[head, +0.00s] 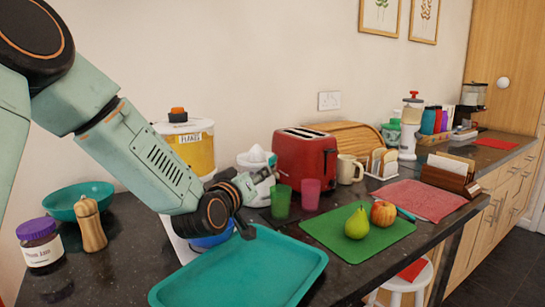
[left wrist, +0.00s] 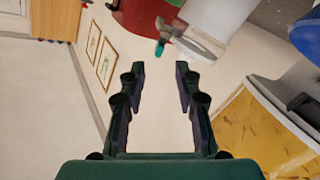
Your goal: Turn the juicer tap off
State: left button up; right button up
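A white juicer (head: 257,158) with a domed top stands on the dark counter, left of the red toaster. My left arm and gripper cover its lower front. In the left wrist view the white juicer body (left wrist: 215,22) is at the top, with a grey spout part (left wrist: 197,46) and a small teal tip (left wrist: 160,48) that looks like the tap. My left gripper (left wrist: 158,88) is open and empty, its fingers apart, with the teal tip ahead between their lines. In the head view my left gripper (head: 250,207) is beside the juicer, above the teal tray. My right gripper is not in view.
A yellow flakes dispenser (head: 193,147) stands just left, with a blue bowl (head: 211,238) below it. The red toaster (head: 305,160), green cup (head: 281,201) and pink cup (head: 310,193) are close on the right. A teal tray (head: 245,268) lies in front.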

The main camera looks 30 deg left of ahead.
aim_at(270, 159)
pick_arm(q)
jog(key=w+m, duration=0.1)
jog(key=w, duration=0.3)
jog(key=w+a+m+b, duration=0.1)
jog(key=w+m, duration=0.1)
jog(key=w, duration=0.2)
jog(key=w+r+m, duration=0.1)
jog(key=w+m, duration=0.1)
jog(key=w, duration=0.2)
jog(key=shift+a, duration=0.3)
jog(key=shift+s, duration=0.1)
jog(key=shift+c, duration=0.4)
grip_shut()
